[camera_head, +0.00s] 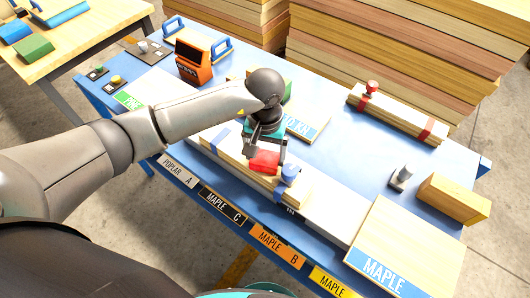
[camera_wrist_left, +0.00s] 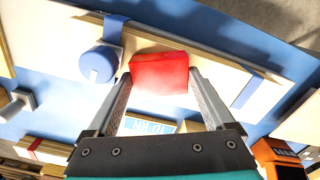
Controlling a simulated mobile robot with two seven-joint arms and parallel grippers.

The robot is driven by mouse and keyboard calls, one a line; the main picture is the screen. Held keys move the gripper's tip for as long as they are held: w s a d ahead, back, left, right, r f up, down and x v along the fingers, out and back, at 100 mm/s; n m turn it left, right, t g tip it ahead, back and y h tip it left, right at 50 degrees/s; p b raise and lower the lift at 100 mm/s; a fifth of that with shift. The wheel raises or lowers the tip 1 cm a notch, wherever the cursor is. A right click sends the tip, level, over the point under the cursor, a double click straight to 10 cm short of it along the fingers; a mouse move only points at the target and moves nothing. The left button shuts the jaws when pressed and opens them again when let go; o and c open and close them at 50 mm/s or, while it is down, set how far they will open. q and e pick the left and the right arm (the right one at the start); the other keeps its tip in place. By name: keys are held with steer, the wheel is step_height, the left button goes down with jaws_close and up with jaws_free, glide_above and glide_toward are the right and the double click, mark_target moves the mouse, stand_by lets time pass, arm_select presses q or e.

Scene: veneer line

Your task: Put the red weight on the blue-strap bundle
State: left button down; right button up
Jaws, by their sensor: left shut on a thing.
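My left gripper (camera_head: 266,152) is shut on the red weight (camera_head: 263,162), a red block that also shows between the fingers in the wrist view (camera_wrist_left: 158,75). It is over the middle of the blue-strap bundle (camera_head: 235,158), a stack of pale strips with blue straps near both ends. I cannot tell whether the weight touches the bundle's top. A blue round-topped piece (camera_head: 289,174) stands on the bundle by the right strap, right of the red weight; it shows in the wrist view too (camera_wrist_left: 98,64). My right gripper is not in view.
A red-strap bundle (camera_head: 400,114) with a red knob (camera_head: 372,87) lies at the back right. A metal post (camera_head: 402,176), a wooden block (camera_head: 452,198) and a maple panel (camera_head: 405,245) stand right. An orange device (camera_head: 193,60) is back left. Timber stacks (camera_head: 400,60) rise behind the table.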

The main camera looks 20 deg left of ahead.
mark_target(265, 158)
arm_select(q)
jaws_free()
steer(key=shift+r+p, duration=0.25)
steer(key=shift+p, duration=0.1)
step_height(265, 158, up, 12)
steer(key=b, duration=0.1)
steer(key=shift+f, duration=0.1)
